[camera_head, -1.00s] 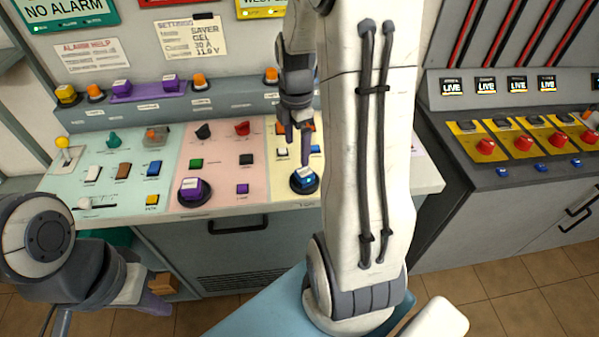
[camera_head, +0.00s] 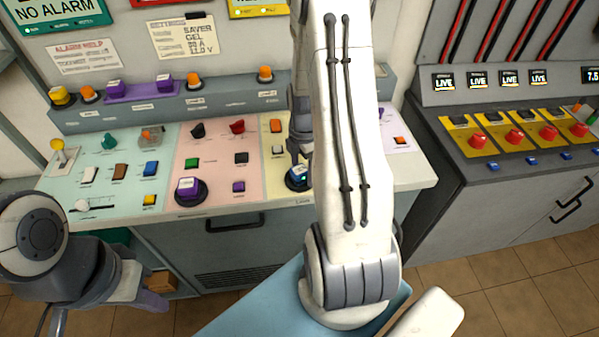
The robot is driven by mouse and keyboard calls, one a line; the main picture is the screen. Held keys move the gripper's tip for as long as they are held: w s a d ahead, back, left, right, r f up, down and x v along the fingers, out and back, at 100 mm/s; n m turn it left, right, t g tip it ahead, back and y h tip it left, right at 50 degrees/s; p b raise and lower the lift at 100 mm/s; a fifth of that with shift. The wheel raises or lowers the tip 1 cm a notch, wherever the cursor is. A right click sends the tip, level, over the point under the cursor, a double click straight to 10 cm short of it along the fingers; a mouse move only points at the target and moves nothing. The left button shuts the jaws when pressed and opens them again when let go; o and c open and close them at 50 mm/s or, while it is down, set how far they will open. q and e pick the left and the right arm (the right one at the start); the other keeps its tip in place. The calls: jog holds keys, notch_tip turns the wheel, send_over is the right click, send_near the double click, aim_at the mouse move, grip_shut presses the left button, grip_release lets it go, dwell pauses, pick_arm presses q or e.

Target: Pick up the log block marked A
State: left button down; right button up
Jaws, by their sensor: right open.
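I cannot read which block carries the A. Two purple blocks with white labels, one at the left (camera_head: 112,87) and one at the right (camera_head: 165,81), sit in a purple holder (camera_head: 138,91) on the console's back ledge. A blue block (camera_head: 297,177) sits on a similar base, partly covered by my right arm. My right gripper (camera_head: 299,158) is open just above this blue block, largely hidden by the arm. My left gripper (camera_head: 148,298) hangs low in front of the console; its opening is unclear.
The console top (camera_head: 265,205) carries several small coloured blocks, knobs and a slider (camera_head: 96,206). A second grey console (camera_head: 480,165) with red knobs stands at the right. A brown box (camera_head: 162,284) lies below the first console. Tiled floor shows at the bottom right.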

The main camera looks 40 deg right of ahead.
grip_shut()
dwell(0.3)
